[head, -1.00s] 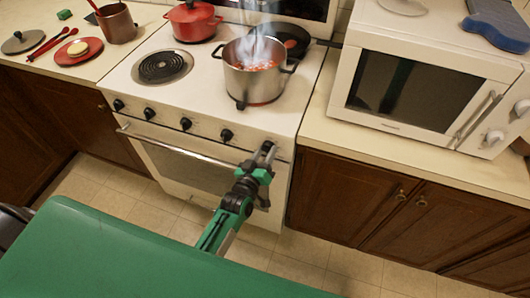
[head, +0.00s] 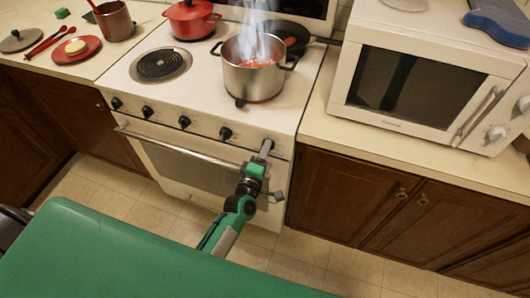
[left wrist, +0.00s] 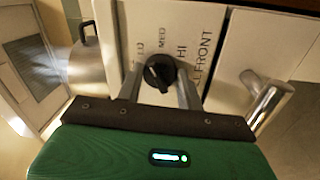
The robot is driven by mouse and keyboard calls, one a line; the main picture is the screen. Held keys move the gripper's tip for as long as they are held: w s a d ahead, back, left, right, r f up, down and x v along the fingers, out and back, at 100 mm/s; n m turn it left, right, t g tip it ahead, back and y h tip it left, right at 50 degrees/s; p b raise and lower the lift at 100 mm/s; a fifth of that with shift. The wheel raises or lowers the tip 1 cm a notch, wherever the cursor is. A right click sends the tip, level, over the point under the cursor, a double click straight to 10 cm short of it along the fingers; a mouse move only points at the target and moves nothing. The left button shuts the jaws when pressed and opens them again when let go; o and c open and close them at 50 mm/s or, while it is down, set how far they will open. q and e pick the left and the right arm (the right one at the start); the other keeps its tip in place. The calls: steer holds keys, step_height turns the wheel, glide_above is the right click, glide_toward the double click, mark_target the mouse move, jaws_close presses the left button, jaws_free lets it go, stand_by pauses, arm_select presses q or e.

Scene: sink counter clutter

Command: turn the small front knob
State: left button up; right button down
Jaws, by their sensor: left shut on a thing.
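The small front knob (left wrist: 160,72) is black and round. It sits on the white stove panel between printed LO, MED and HI marks, with the word FRONT to its right. In the left wrist view the two fingers of my left gripper (left wrist: 158,84) lie on either side of it, shut on it. In the head view my left gripper (head: 266,149) is at the right end of the stove front and hides this knob. My right gripper is not in view.
Several other black knobs (head: 184,122) line the stove front above the oven handle (head: 180,147). A steaming steel pot (head: 253,80) stands on the front right burner. A red pot (head: 190,20) is behind it to the left. A white microwave (head: 425,85) stands on the right counter.

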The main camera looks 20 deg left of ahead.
arm_select(q)
steer(key=shift+f+n, duration=0.1)
steer(key=shift+n, duration=1.1)
steer(key=shift+n+b, duration=0.35)
steer(key=shift+n, duration=0.45)
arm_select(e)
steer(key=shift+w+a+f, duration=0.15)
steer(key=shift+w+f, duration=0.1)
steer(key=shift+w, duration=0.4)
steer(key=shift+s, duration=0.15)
arm_select(q)
steer(key=o, duration=1)
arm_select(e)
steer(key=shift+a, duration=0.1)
